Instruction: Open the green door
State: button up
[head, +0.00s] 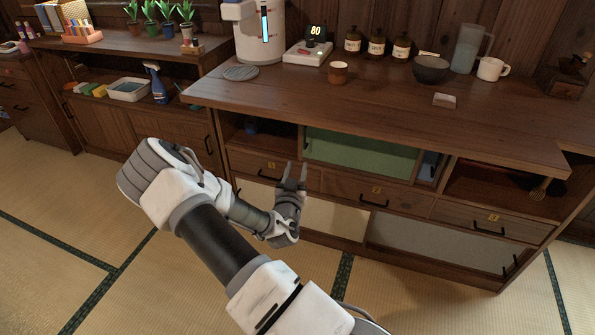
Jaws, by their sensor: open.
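The green door (360,154) is a flat panel in the upper front of the long wooden cabinet, under the countertop. A dark upright strip shows at its left edge, perhaps a handle. Narrow open space with something bluish (427,168) shows at its right edge. My gripper (295,166) is open and empty, fingers pointing up. In the picture it is just below and left of the door's lower left corner, in front of the drawer marked 1. I cannot tell how far it is from the cabinet front. No contact with the door is visible.
Drawers with dark handles (374,203) run below the door, with pale panels (440,246) under them. An open shelf (490,187) is to the right. The countertop holds a brown cup (338,73), a dark bowl (430,69) and jars. Tatami floor (400,300) in front is clear.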

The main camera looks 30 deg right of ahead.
jog(key=shift+s+a, duration=0.15)
dwell(0.7)
jog(key=s+a+r+n+g+y, duration=0.1)
jog(key=s+a+r+g+y, duration=0.2)
jog(key=a+r+y, duration=0.5)
jog(key=s+a+r+g+y, duration=0.25)
jog(key=a+r, duration=0.45)
jog(key=a, duration=0.4)
jog(key=s+a+r+n+g+y, duration=0.1)
jog(key=s+a+r+n, duration=0.15)
jog(key=s, duration=0.45)
jog(key=s+a+r+n, duration=0.2)
jog(key=s+r, duration=0.2)
jog(key=s, duration=0.4)
jog(key=s+a+r+n+g+y, duration=0.1)
jog(key=s+a+r+n, duration=0.2)
jog(key=s, duration=0.4)
notch_tip(320, 180, up, 26)
jog(key=d+p, duration=0.1)
jog(key=p, duration=2.4)
jog(key=shift+d+p, duration=0.25)
jog(key=shift+p, duration=0.1)
